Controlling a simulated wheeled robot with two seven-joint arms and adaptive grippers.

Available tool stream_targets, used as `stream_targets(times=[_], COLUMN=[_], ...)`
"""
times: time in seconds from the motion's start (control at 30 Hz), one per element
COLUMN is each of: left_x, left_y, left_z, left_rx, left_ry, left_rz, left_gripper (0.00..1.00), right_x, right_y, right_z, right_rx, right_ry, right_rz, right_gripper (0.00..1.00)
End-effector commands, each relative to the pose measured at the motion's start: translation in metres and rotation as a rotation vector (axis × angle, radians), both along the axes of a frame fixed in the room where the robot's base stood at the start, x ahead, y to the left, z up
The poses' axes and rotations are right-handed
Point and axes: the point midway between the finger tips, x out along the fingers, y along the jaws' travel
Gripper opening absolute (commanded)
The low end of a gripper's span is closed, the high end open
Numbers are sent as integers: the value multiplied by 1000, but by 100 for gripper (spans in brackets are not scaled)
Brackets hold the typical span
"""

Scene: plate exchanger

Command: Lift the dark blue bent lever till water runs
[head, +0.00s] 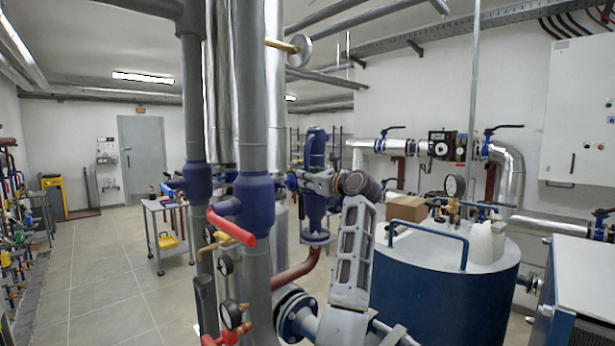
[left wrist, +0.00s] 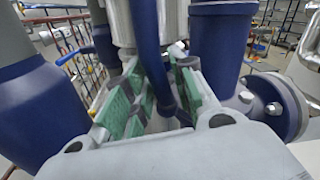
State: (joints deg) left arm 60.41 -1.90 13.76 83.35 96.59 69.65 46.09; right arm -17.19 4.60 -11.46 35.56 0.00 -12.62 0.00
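The dark blue bent lever (left wrist: 148,45) runs down through the middle of the left wrist view, between the green finger pads. My left gripper (left wrist: 164,92) has its pads close against both sides of the lever and looks shut on it. In the head view my left gripper (head: 305,181) reaches left to the blue-and-grey pipework behind the near pipe, at the end of my raised grey arm. There the lever is too small and covered to make out clearly. No running water shows. My right gripper is not in view.
A thick grey pipe (head: 253,100) with a red-handled valve (head: 232,227) and gauges stands close on the left. A small trolley (head: 168,235) stands farther back on open tiled floor.

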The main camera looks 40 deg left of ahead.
Motion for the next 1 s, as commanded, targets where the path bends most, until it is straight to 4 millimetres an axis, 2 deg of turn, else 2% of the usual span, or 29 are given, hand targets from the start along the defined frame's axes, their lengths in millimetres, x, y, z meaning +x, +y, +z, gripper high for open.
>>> stream_targets(times=[0.33,0.53,0.57,1.0], left_x=[0,0,0,-1], left_y=[2,2,2,8], left_z=[0,0,0,2], left_rx=[0,0,0,-5], left_ry=[0,0,0,7], left_rz=[0,0,0,1], left_gripper=[26,1,0,0], right_x=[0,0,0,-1], right_y=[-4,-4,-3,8], right_z=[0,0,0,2], right_rx=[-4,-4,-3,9], right_ry=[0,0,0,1], right_rz=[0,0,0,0], right_gripper=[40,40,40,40])
